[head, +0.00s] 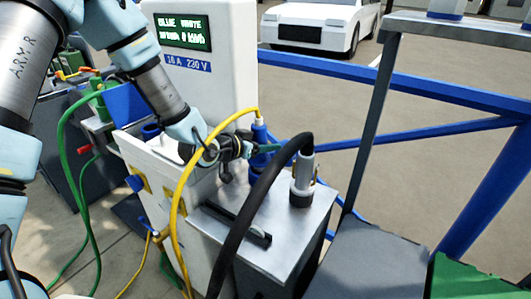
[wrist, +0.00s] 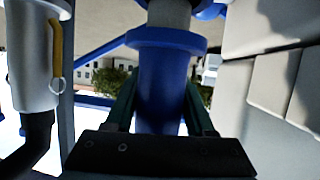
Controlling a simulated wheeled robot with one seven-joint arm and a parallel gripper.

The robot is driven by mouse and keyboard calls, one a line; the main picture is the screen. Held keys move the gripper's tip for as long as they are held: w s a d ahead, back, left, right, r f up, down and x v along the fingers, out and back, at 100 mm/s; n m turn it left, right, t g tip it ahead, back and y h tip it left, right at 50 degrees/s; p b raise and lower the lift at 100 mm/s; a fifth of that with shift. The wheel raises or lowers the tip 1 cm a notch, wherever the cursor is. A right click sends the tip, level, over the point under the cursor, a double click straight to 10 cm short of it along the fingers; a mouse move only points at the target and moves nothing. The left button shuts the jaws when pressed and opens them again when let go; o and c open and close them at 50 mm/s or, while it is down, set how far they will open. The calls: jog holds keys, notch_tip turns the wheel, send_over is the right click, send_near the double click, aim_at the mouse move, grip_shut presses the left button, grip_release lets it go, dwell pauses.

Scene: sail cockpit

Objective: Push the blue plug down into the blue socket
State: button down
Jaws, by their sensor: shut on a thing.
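The blue plug (head: 259,132), with a yellow cable from its top, stands upright above the metal box top. My gripper (head: 262,148) is shut on it from the left, with dark green fingers on either side. In the wrist view, which appears upside down, the plug's blue body (wrist: 162,85) sits between the fingers (wrist: 160,105). A wider blue collar and a short grey part (wrist: 170,13) show beyond it. Blue at that view's top edge (wrist: 208,10) looks like the socket rim. In the head view the socket is partly hidden; I cannot tell how deep the plug sits.
A grey plug (head: 302,180) with a thick black cable stands right of the blue plug on the metal top (head: 285,255). A white post with a display (head: 182,32) rises behind my arm. The yellow cable (head: 182,195) loops in front. Blue rails (head: 400,88) run behind.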

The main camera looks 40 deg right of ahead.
aim_at(259, 127)
notch_tip(259, 127, up, 6)
jog(key=shift+r, duration=0.1)
jog(key=shift+r+p, duration=0.7)
jog(key=shift+r, duration=1.1)
